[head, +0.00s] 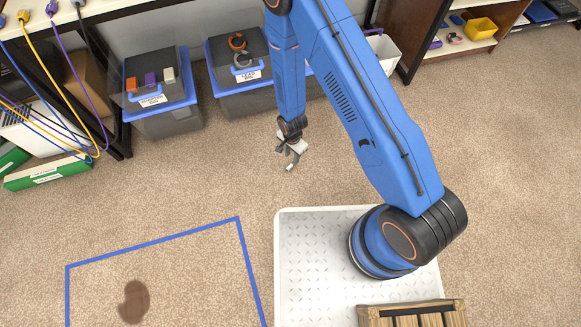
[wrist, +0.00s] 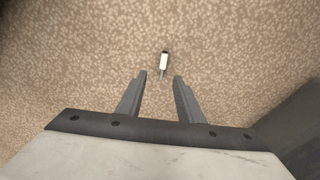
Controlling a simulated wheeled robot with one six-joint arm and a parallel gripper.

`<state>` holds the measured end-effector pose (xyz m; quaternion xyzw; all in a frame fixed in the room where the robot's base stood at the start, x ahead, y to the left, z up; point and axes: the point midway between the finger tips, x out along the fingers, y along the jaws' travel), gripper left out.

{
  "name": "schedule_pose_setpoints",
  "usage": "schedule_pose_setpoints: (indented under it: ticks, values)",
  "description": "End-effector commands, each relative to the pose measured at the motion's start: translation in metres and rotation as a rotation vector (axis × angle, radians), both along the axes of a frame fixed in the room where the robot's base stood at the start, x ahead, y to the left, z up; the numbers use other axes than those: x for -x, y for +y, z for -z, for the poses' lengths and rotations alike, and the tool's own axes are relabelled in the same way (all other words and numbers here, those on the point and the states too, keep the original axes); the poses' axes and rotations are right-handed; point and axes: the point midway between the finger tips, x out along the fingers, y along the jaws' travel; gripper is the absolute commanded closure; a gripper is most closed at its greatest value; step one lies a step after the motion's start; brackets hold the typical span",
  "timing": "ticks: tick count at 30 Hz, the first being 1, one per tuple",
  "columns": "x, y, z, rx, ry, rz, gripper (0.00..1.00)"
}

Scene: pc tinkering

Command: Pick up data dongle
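A small data dongle (wrist: 164,61) lies on the carpet in the wrist view. It has a white body, a dark far end and a thin grey tip pointing towards my gripper. My gripper (wrist: 161,75) is open and empty, with its two fingers apart. The dongle appears just beyond the fingertips, near the line between them; its exact distance below them cannot be told. In the head view my gripper (head: 291,154) hangs over the carpet in front of the bins.
Two blue-lidded bins (head: 162,110) (head: 240,101) stand at the back; small coloured pieces sit on the left one's lid. Cables (head: 75,110) hang from a bench at left. A white platform (head: 310,270) is below my arm. Open carpet (head: 190,180) surrounds my gripper.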

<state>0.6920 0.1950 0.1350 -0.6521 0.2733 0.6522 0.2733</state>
Motion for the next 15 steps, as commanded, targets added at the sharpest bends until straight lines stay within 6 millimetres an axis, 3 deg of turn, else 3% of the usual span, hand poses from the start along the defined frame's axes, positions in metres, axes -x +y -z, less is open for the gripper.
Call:
schedule_pose_setpoints:
  ticks: [6,15]
  values:
    - [0.0,0.0,0.028,0.001,0.001,0.0,0.66]
    - [0.0,0.001,0.04,0.001,0.001,0.0,0.66]
